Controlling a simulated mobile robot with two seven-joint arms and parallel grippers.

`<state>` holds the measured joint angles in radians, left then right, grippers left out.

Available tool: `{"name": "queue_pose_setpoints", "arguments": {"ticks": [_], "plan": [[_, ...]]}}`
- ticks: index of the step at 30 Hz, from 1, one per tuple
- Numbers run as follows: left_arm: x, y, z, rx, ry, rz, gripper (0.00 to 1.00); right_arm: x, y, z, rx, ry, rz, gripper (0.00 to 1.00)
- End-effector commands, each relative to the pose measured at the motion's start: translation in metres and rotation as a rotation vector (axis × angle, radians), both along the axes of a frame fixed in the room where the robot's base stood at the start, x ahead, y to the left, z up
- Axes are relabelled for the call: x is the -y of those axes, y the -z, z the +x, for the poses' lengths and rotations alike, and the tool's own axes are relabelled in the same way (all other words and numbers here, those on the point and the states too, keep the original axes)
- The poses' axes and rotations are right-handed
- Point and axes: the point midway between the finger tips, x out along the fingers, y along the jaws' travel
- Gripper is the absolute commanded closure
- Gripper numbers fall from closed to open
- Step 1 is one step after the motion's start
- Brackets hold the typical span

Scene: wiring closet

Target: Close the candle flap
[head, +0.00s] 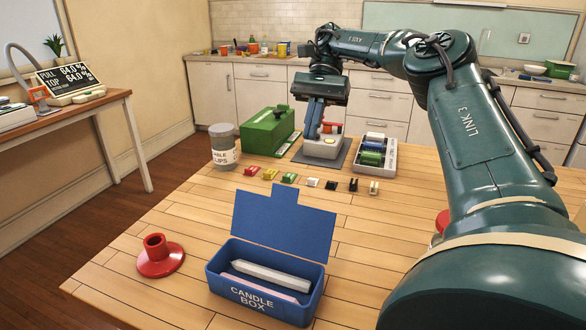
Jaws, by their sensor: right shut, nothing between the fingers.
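A blue candle box (225,291) stands on the front of the wooden table, with white "CANDLE BOX" lettering on its near side. Its blue flap (284,222) is open and stands up at the back of the box, leaning back. A white candle (271,275) lies inside, with a pinkish one partly visible below it. My right gripper (311,136) points down, shut and empty, well behind the flap, over or beside a pale device with a red part. Whether it touches the device I cannot tell. My left gripper is not in view.
A red holder (160,256) stands left of the box. Small coloured clips (289,178) lie in a row behind the flap. A grey canister (223,147), a green case (266,132) and a tray of spools (376,153) stand farther back. Table right of the box is clear up to my right arm.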

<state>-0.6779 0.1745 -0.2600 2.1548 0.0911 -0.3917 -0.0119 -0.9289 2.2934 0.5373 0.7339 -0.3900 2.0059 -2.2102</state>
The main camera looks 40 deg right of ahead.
Motion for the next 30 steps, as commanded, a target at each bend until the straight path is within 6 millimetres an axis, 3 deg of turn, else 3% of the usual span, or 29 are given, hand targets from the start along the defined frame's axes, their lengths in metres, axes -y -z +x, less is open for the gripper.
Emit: {"name": "queue_pose_setpoints", "arguments": {"ticks": [8,22,30], "plan": [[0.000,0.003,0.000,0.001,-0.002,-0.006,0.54,-0.012,0.017,-0.006,-0.002,-0.003,0.001,1.00],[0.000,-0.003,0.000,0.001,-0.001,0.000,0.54,-0.059,0.078,-0.027,-0.003,-0.003,0.003,1.00],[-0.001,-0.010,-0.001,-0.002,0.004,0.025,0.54,-0.085,0.061,-0.038,0.002,-0.002,0.000,1.00]]}}
